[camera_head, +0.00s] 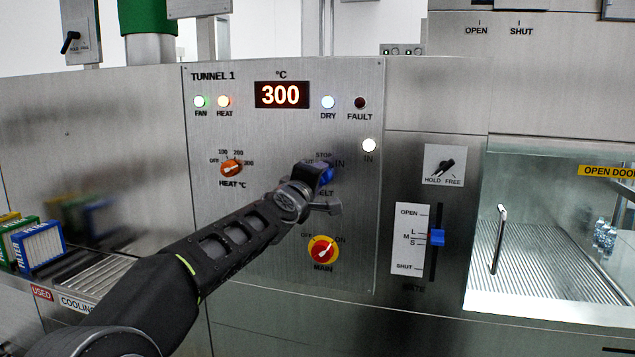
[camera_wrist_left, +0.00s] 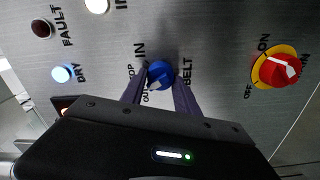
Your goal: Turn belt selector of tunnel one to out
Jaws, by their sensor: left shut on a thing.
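The blue belt selector knob (camera_head: 327,175) is on the Tunnel 1 panel, mostly hidden behind my left gripper (camera_head: 318,187) in the head view. In the left wrist view the blue knob (camera_wrist_left: 160,73) sits between the two fingers of my left gripper (camera_wrist_left: 160,90), which is shut on it. The labels IN, STOP and OUT are around the knob, partly covered. A pale mark on the knob seems to face the STOP and OUT side, but I cannot tell its exact setting. The IN lamp (camera_head: 369,145) is lit white. My right gripper is not in view.
The red main switch (camera_head: 322,250) on its yellow plate is just below the belt knob. The orange heat knob (camera_head: 231,168) is to the left. The display (camera_head: 281,95) reads 300. A blue gate slider (camera_head: 437,237) and a hold/free knob (camera_head: 444,167) are to the right.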

